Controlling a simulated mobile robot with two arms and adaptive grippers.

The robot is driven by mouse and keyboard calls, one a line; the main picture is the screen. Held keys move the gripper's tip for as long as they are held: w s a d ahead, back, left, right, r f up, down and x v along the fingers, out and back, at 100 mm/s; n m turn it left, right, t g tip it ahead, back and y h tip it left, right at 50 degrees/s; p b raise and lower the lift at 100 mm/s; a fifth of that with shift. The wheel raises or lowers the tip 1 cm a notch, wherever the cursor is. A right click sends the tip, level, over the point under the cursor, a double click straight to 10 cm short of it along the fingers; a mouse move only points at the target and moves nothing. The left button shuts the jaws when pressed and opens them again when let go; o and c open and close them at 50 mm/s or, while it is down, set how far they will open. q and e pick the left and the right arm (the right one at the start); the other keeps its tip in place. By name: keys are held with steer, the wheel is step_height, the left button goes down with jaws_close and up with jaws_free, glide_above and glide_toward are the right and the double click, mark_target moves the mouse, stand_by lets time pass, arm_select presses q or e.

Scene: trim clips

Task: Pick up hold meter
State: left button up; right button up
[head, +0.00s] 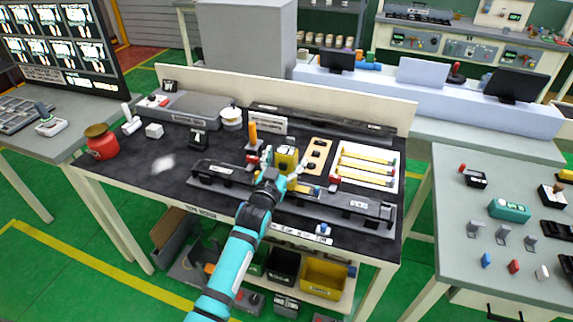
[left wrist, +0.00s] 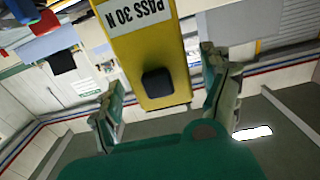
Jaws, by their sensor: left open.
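The hold meter looks to be the yellow box (head: 287,158) on the dark workbench, just beyond my left gripper (head: 283,172) in the head view. In the left wrist view a yellow body (left wrist: 143,50) carries a white label reading "PASS 30 N", upside down, and a dark knob (left wrist: 157,82). My left gripper (left wrist: 163,85) is open there, with one finger on each side of the yellow body. Gaps show beside the fingers, and I see no firm contact. The meter's lower part is partly hidden by my gripper in the head view. My right gripper is out of view.
A dark rail fixture (head: 350,203) runs along the bench front. A wooden block with holes (head: 318,154) and a white tray of yellow strips (head: 347,182) stand to the right. An orange-handled tool (head: 253,135) is close on the left. A red pot (head: 101,143) sits far left.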

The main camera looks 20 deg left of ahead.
arm_select(q)
steer(key=shift+w+f, duration=0.1)
steer(key=shift+w, duration=0.6)
steer(key=c, duration=1.6)
